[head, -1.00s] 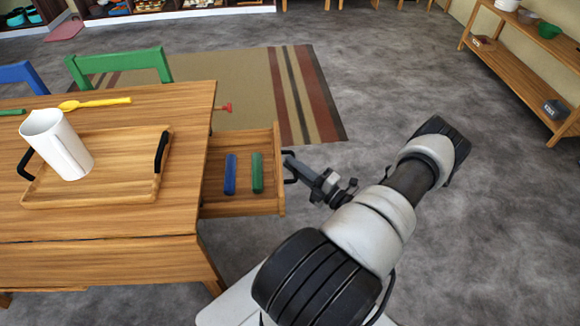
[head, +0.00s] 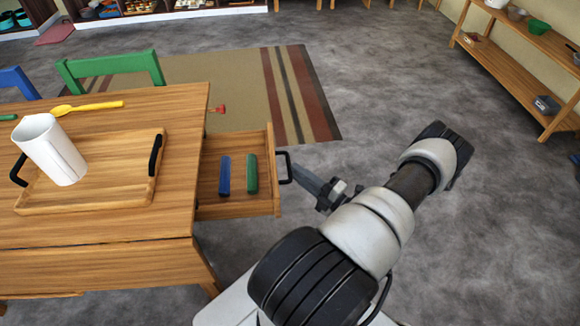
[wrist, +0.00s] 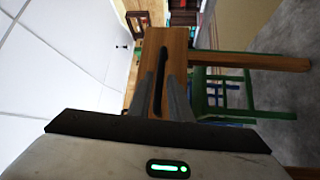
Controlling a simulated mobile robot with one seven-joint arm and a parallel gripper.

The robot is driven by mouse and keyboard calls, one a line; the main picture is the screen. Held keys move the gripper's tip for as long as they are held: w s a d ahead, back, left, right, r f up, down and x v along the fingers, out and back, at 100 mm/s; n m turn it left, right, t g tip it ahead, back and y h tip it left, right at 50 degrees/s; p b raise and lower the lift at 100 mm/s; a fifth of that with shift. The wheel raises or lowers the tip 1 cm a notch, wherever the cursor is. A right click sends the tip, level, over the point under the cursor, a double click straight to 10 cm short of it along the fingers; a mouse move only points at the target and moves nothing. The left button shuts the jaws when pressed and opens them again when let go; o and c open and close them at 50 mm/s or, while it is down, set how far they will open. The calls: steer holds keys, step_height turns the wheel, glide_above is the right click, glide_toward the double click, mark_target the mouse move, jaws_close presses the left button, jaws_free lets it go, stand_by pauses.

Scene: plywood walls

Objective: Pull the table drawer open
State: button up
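The table drawer (head: 262,207) stands pulled out from the right end of the wooden table (head: 110,235). A blue bar (head: 224,175) and a green bar (head: 251,174) lie inside it. Its black handle (head: 286,167) is on the drawer front. My gripper (head: 303,172) is just right of the handle. In the wrist view, my gripper's two grey fingers (wrist: 162,95) are spread, one on each side of the black handle (wrist: 159,85), with gaps visible. The drawer front (wrist: 172,45) shows behind them.
A tray (head: 100,197) with a white pitcher (head: 55,150) and a yellow spoon (head: 88,107) are on the table. A green chair (head: 110,70) stands behind it. A shelf (head: 520,75) is at the far right. The grey floor around my arm is clear.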

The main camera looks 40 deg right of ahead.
steer(key=s+d+f, duration=0.1)
steer(key=s, duration=1.2)
steer(key=shift+d+f, duration=0.3)
steer(key=shift+f, duration=0.1)
